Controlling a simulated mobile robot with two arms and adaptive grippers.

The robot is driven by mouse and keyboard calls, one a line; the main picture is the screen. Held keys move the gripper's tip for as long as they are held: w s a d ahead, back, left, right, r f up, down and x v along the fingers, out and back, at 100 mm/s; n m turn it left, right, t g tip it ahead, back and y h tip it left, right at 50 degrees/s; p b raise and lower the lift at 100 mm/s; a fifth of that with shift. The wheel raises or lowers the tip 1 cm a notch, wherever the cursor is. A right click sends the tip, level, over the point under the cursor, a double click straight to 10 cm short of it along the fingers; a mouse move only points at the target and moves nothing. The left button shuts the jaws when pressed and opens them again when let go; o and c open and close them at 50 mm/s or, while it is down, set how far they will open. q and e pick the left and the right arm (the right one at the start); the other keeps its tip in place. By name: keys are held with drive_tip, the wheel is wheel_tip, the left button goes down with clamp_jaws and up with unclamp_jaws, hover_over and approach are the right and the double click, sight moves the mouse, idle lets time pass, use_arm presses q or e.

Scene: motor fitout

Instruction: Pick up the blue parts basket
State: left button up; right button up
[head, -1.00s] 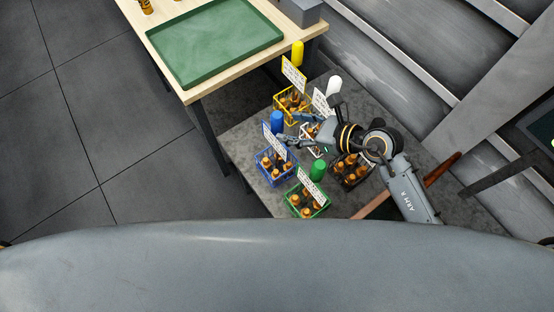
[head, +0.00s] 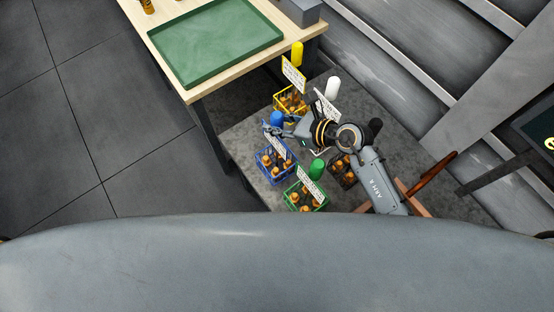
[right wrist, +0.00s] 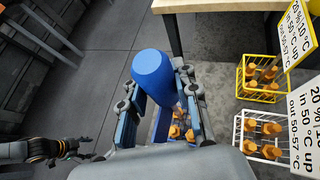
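The blue parts basket (head: 274,172) stands on the grey surface and holds several orange-brown bottles. Its blue knob (head: 277,118) rises above it beside a white label card; the knob is large in the right wrist view (right wrist: 153,72). My right gripper (head: 275,131) is at this knob. In the right wrist view its open fingers (right wrist: 158,112) stand on either side of the knob, with gaps visible; contact is not clear. What looks like my left gripper (right wrist: 86,149) shows small at the lower left of the right wrist view; its finger state is unclear.
A green basket (head: 306,198), a yellow basket (head: 290,103) and a white basket (right wrist: 261,135) stand close by, with label cards. A dark basket (head: 343,172) is under my right arm. A wooden table with a green tray (head: 215,42) is behind.

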clamp_jaws()
drive_tip(key=shift+w+r, duration=0.1)
drive_tip(key=shift+r, duration=0.2)
wheel_tip(320, 180, up, 10)
drive_tip(key=shift+f+b, duration=0.15)
drive_tip(key=shift+b, duration=0.3)
